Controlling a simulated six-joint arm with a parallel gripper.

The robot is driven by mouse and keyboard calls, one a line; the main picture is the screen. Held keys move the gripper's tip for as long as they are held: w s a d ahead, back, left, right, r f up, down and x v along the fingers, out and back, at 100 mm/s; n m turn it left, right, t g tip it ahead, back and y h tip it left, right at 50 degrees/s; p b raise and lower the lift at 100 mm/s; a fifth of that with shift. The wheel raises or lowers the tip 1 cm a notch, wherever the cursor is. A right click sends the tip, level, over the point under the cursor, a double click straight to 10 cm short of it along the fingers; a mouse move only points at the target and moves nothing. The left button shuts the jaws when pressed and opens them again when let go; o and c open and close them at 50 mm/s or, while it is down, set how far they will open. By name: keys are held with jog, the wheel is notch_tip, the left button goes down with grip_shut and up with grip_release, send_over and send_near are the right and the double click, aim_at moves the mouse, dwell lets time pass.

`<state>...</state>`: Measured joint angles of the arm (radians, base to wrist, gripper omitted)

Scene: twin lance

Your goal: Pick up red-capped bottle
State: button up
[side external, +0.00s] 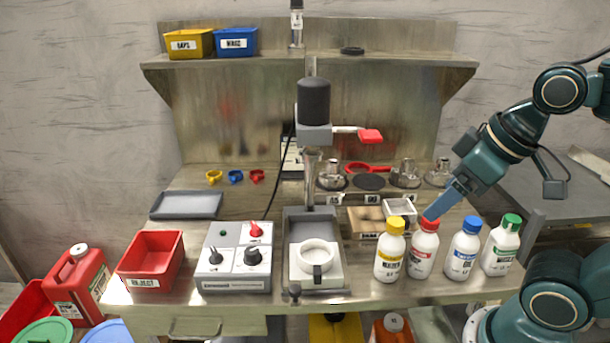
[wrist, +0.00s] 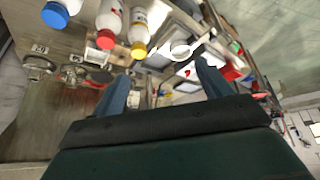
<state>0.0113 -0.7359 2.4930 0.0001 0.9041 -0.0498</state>
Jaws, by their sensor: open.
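The red-capped bottle (side external: 422,252) is white with a red label. It stands upright in the row of bottles at the bench's right front. My gripper (side external: 437,207) points down and left, with its blue fingertips close to the red cap in the side view. Whether they touch it I cannot tell. In the wrist view my gripper (wrist: 161,69) has its two fingers spread wide, with nothing held between them. There the red-capped bottle (wrist: 109,19) lies beyond the fingertips, near the top edge, outside the gap.
A yellow-capped bottle (side external: 390,251) stands close on the left; a blue-capped bottle (side external: 463,250) and a green-capped bottle (side external: 502,246) stand on the right. A small white tray (side external: 399,208) and metal fittings (side external: 405,174) lie behind. A press (side external: 314,105) stands mid-bench.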

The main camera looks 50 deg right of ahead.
jog(key=w+d+n+g, duration=0.1)
jog(key=w+d+n, duration=0.1)
jog(key=n, duration=0.2)
jog(key=n+g, duration=0.4)
jog(key=n, duration=0.7)
send_over(428, 233)
notch_tip(428, 233, down, 3)
jog(key=shift+w+d+f+n+g, duration=0.2)
jog(key=shift+d+f+n, duration=0.15)
jog(key=shift+n, duration=0.2)
jog(key=shift+w+d+f+n+g, duration=0.1)
jog(key=shift+w+d+f+n, duration=0.1)
jog(key=shift+d+n, duration=0.3)
jog(key=shift+a, duration=0.1)
jog(key=shift+f, duration=4.35)
jog(key=shift+s+f, duration=0.1)
jog(key=shift+s+f, duration=0.1)
jog(key=shift+f, duration=2.4)
